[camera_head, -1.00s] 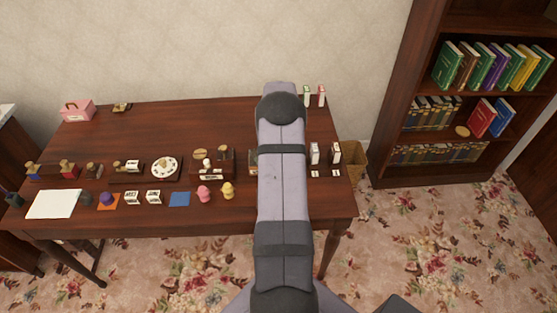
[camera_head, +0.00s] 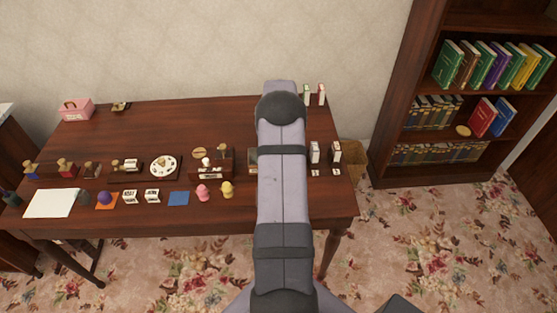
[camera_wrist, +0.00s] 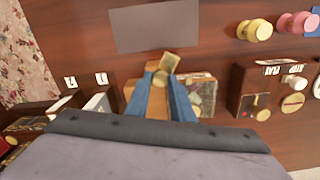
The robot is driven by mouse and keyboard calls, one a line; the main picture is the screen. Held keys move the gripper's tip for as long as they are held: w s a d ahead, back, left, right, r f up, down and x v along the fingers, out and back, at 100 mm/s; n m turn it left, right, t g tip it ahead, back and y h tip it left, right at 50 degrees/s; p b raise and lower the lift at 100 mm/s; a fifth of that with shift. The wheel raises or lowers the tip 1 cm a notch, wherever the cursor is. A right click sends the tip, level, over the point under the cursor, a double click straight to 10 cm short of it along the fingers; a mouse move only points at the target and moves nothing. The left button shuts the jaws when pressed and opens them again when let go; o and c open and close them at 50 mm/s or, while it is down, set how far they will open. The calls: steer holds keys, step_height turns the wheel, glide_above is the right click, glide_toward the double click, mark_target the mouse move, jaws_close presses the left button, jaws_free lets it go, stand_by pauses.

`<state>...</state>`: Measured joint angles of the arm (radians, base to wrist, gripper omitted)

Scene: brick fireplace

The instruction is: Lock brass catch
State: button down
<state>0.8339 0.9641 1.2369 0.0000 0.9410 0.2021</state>
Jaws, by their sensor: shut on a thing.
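My gripper (camera_wrist: 164,85) shows in the wrist view as two blue fingers, close together at the tips. They are shut on a small brass-coloured piece, which I take to be the brass catch (camera_wrist: 167,64). It stands tilted over a light wooden block (camera_wrist: 133,88) on the table. The fingers hide part of the block and the lower end of the catch. In the head view my arm covers the gripper and the catch, so the catch's exact position is hard to tell.
A grey mat (camera_wrist: 153,27) lies just beyond the catch. White-fronted boxes (camera_head: 335,153) stand right of my arm. The table's back middle (camera_head: 190,120) is clear.

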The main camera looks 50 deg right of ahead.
steer(key=m, duration=0.6)
steer(key=shift+m+b, duration=0.3)
steer(key=shift+b, duration=0.05)
steer(key=m, duration=0.5)
steer(key=shift+m, duration=0.3)
steer(key=c, duration=1.5)
jaws_free()
steer(key=shift+s, duration=0.1)
steer(key=shift+c, duration=0.2)
steer(key=shift+r+b, duration=1.15)
steer(key=shift+r, duration=2.55)
